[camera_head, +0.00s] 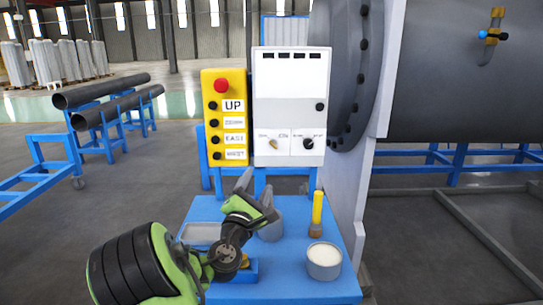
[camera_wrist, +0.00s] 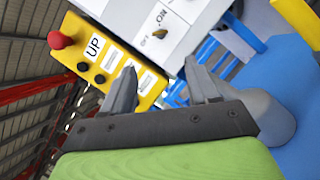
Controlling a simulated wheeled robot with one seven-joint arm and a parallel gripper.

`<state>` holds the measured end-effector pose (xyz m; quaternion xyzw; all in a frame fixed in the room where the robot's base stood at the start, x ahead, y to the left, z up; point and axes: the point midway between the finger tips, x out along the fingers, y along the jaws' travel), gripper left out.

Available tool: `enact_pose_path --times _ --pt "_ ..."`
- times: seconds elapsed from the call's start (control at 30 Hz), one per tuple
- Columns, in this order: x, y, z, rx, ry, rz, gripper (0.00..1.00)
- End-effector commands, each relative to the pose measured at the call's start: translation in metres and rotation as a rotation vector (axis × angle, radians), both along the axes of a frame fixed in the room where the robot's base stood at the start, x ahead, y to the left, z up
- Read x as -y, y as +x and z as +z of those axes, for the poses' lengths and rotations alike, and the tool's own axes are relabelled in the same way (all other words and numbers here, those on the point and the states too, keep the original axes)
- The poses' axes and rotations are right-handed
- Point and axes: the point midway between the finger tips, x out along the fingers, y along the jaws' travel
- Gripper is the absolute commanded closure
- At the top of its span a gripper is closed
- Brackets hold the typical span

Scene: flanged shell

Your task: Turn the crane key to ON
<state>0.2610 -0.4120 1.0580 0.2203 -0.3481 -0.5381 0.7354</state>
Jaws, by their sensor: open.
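The crane key (camera_head: 273,143) is a small brass-coloured key on the lower left of a pale grey control box (camera_head: 290,100). Small labels flank it, too small to read in the head view. In the wrist view the key (camera_wrist: 159,34) shows beside a label reading ON, beyond my fingertips and apart from them. Which label it points to is unclear. My gripper (camera_head: 259,196) is below and in front of the box, over the blue table. In the wrist view my gripper (camera_wrist: 163,78) has its two fingers spread with nothing between them.
A yellow button panel (camera_head: 225,118) with a red button stands left of the box. A black knob (camera_head: 308,143) sits right of the key. The blue table (camera_head: 300,291) holds a white-topped cup (camera_head: 324,261) and a yellow cylinder (camera_head: 317,208). A large flanged shell (camera_head: 455,90) stands right.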

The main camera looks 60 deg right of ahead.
Motion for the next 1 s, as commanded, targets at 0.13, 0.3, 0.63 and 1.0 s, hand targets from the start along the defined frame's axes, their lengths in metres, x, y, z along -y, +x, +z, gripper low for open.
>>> enact_pose_path --times 0.13,0.3,0.63,1.0 --pt "0.023 0.002 0.012 0.006 -0.001 -0.003 0.40" --pt "0.064 0.010 0.024 0.008 0.000 -0.004 0.40" --pt "0.134 0.024 0.041 0.010 0.004 0.001 0.40" --pt "0.146 0.028 0.043 0.009 0.006 0.003 0.40"
